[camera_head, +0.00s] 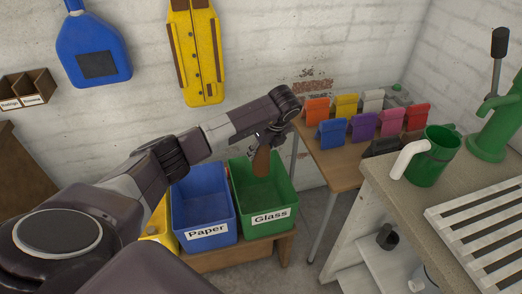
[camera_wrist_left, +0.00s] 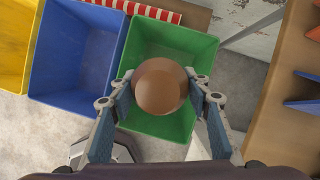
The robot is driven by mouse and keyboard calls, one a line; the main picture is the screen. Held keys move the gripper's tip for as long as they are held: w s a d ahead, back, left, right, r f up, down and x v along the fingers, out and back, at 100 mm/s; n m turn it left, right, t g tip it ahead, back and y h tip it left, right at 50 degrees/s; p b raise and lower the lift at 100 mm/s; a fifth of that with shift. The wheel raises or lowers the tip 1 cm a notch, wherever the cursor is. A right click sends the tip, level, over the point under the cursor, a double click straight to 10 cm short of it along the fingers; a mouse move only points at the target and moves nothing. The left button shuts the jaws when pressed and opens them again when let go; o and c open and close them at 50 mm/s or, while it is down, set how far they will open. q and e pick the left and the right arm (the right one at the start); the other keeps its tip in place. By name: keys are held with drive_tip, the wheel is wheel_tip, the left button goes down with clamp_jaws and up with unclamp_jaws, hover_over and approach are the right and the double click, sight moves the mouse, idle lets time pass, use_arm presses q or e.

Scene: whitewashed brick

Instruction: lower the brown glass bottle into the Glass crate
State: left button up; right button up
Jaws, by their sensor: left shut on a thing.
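The brown glass bottle (camera_head: 262,160) hangs from my left gripper (camera_head: 270,136) over the green Glass crate (camera_head: 283,198) in the head view. In the left wrist view the bottle's round end (camera_wrist_left: 160,87) sits between the two fingers of the left gripper (camera_wrist_left: 161,92), which is shut on it. The green crate (camera_wrist_left: 150,38) lies beneath it there, its floor partly hidden by the bottle. In the head view the bottle's lower part overlaps the crate's opening; I cannot tell exactly how deep it is. My right gripper is not in view.
The blue Paper crate (camera_head: 205,215) stands directly left of the green one, with a yellow crate (camera_head: 158,226) beyond it. A counter (camera_head: 390,185) with a green jug (camera_head: 432,160) is nearer.

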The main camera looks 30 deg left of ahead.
sight(261, 172)
use_arm(q)
drive_tip(key=shift+f+b, duration=1.45)
drive_tip(key=shift+f, duration=0.45)
drive_tip(key=shift+f+b, duration=2)
drive_tip(key=shift+f, duration=0.7)
drive_tip(key=shift+f+b, duration=0.6)
drive_tip(key=shift+f, duration=0.35)
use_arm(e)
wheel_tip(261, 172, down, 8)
use_arm(q)
wheel_tip(261, 172, down, 8)
drive_tip(key=b, duration=0.6)
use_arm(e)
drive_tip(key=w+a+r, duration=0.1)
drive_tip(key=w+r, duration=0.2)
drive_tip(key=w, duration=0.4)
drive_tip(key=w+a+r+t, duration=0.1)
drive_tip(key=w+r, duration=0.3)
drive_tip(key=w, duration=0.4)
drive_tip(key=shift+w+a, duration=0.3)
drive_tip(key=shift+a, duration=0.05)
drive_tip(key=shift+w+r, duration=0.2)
